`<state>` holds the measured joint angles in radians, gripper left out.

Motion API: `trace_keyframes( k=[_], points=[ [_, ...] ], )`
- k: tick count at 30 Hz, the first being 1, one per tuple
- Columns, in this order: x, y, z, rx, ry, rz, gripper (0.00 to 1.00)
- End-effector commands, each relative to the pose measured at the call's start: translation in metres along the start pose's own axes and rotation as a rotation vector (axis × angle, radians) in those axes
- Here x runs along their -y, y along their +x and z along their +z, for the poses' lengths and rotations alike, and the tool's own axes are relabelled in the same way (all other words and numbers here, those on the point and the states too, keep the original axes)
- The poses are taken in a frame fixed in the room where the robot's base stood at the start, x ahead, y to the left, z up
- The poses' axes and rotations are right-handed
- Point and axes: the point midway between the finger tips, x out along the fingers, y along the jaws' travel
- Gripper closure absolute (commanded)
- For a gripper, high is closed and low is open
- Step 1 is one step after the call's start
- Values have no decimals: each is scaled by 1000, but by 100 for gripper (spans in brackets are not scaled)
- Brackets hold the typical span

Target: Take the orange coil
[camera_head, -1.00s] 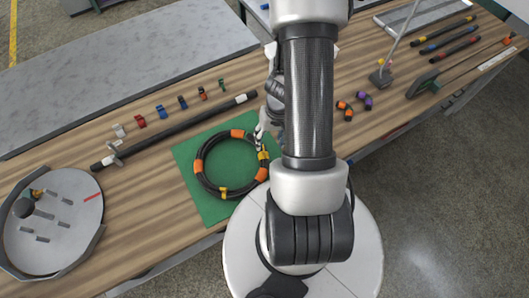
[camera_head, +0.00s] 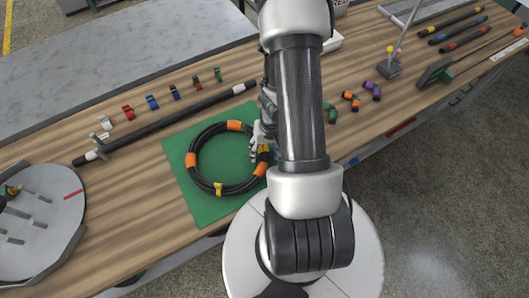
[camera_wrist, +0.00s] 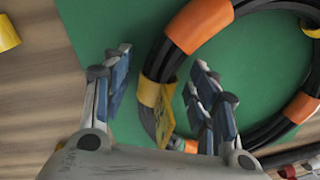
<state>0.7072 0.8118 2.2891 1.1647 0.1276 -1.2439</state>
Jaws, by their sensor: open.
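The orange coil (camera_head: 190,160) is a ring of black hose with orange bands and yellow tags. It lies flat on a green mat (camera_head: 210,205) on the bench. My gripper (camera_head: 262,138) is at the coil's right side in the head view, partly hidden by my arm. In the wrist view my gripper (camera_wrist: 161,62) is open, its fingers spread on either side of one stretch of the coil (camera_wrist: 196,25). An orange band and a yellow tag (camera_wrist: 157,105) show between the fingers. Whether the fingers touch the hose cannot be told.
A straight black hose (camera_head: 175,120) and several coloured clips (camera_head: 152,102) lie behind the mat. A round grey tray (camera_head: 45,210) with pegs stands at left. Orange (camera_head: 350,100) and purple (camera_head: 372,90) fittings lie right of my arm.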

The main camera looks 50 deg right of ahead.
Motion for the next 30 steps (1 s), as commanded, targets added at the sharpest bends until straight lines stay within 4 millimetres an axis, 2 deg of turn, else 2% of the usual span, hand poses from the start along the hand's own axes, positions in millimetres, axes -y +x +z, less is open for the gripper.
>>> trace_keyframes(
  k=[7,30],
  points=[
    [0,0,0,0,0,0,47],
    [0,0,0,0,0,-1,98]
  ],
)
